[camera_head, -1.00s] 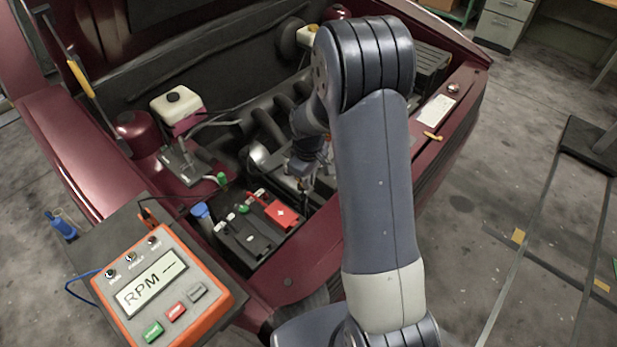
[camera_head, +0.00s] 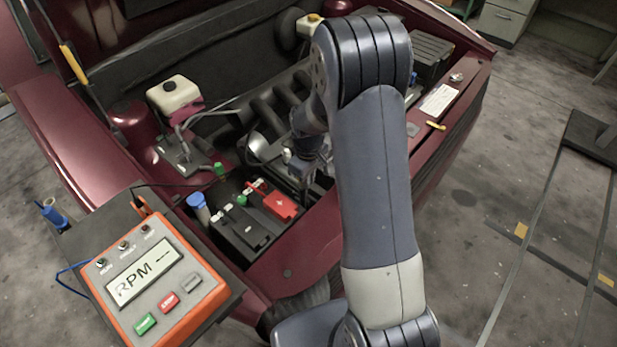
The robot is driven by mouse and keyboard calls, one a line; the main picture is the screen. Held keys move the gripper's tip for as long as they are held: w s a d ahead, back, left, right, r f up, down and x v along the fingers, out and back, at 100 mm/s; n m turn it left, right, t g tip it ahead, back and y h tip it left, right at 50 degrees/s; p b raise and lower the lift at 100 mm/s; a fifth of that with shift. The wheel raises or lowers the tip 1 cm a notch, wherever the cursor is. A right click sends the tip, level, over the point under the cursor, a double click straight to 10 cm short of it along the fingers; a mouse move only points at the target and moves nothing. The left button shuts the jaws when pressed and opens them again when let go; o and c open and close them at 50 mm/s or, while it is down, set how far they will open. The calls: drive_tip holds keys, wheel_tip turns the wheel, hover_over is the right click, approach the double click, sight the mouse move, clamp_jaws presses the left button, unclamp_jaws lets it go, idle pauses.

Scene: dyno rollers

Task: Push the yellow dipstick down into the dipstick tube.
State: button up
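My gripper (camera_head: 304,182) points down into the engine bay, right of the engine's dark curved pipes (camera_head: 272,110) and just behind the red-topped battery (camera_head: 262,218). My forearm covers much of it, and its fingertips are too small and dark to tell whether they are open or hold anything. I cannot make out a yellow dipstick or its tube near the gripper; they may be hidden behind my arm. A small yellow handle-like piece (camera_head: 436,125) lies on the car's front panel, right of my arm; I cannot tell what it is.
An orange RPM tester (camera_head: 158,280) sits on a dark board at the left front. A white reservoir (camera_head: 174,95) and a blue-capped part (camera_head: 198,204) stand in the bay. A yellow-gripped rod (camera_head: 74,63) rises at left. Floor at right is partly clear, with rails.

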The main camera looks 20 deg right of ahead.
drive_tip(key=o, duration=0.5)
drive_tip(key=shift+o, duration=0.2)
drive_tip(key=shift+r, duration=0.1)
wheel_tip(320, 180, up, 11)
drive_tip(key=shift+f, duration=0.2)
drive_tip(key=shift+f, duration=0.1)
